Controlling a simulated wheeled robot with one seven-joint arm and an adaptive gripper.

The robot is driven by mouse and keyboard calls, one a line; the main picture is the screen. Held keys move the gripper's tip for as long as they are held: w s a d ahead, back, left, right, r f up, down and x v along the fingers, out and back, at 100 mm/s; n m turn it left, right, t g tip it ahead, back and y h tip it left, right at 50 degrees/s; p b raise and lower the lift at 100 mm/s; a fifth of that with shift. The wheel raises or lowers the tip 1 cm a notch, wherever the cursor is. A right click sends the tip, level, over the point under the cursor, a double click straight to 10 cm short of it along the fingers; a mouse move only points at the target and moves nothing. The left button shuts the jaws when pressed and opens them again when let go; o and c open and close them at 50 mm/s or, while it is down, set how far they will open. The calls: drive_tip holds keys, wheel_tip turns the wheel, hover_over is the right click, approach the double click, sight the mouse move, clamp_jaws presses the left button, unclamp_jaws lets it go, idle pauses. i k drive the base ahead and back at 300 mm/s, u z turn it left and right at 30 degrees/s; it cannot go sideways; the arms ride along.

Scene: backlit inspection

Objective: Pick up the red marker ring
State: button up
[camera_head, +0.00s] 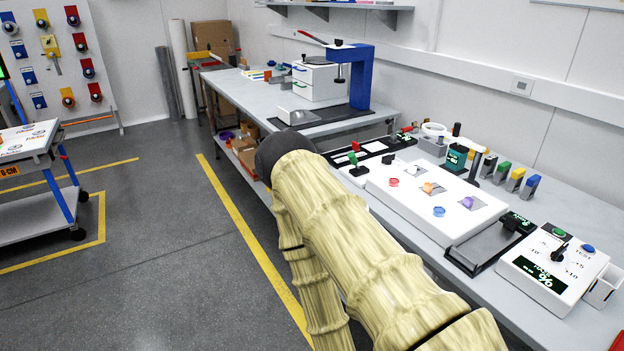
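A small red ring (393,182) lies on the white panel (410,207) on the right-hand bench, near the panel's left side. An orange piece (428,188), a purple piece (467,202) and a blue ring (438,211) are on the same panel, to its right. My arm, in a beige sleeve, rises from the bottom of the picture and bends at a dark joint left of the panel. My gripper does not show. The red ring is in plain sight, with nothing on it.
A control box (552,265) and a dark-based fixture (490,245) stand right of the panel. A black tray (362,150) and several small coloured parts lie behind it. A blue-framed press (362,75) stands farther back.

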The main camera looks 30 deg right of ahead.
sight(393, 182)
drive_tip(key=u, duration=1.3)
drive_tip(key=k, duration=1)
drive_tip(key=z, duration=1.7)
